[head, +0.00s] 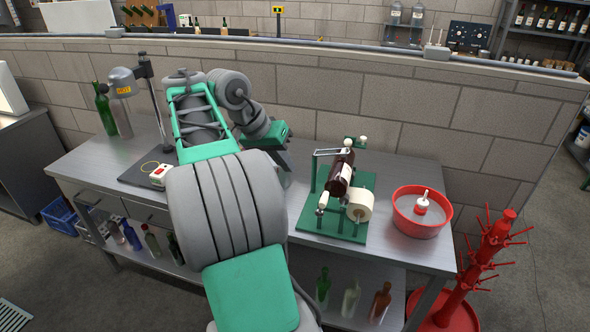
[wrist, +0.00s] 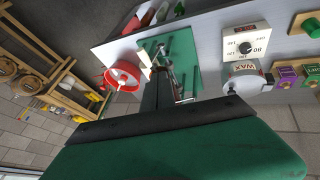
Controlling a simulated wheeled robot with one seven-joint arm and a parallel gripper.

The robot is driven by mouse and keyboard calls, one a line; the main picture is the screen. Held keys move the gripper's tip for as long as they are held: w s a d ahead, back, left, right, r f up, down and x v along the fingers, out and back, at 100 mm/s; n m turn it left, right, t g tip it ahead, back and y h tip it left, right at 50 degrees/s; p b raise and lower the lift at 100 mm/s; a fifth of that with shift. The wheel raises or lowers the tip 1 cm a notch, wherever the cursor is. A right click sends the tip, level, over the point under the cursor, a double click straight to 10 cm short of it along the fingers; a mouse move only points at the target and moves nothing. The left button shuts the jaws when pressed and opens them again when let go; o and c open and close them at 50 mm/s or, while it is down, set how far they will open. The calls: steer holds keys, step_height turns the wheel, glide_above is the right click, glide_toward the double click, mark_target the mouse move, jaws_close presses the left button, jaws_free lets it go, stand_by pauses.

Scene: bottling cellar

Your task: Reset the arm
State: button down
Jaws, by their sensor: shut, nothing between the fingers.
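My arm reaches over the steel bench (head: 410,165) and bends back at its far end. The labelling machine has a green base (head: 312,222) and a white roll (head: 360,205). A dark bottle (head: 341,172) lies on it. The machine's green base also shows beyond the fingers in the wrist view (wrist: 184,50).
A red basin (head: 402,222) stands at the bench's right; a red bottle tree (head: 470,285) stands on the floor beyond. At left are a lamp marked HOT (head: 122,82), a green bottle (head: 104,110) and a clear bottle (head: 121,118). A block wall (head: 400,110) runs behind.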

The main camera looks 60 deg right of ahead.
steer(key=shift+s+r, duration=0.15)
steer(key=shift+r, duration=0.1)
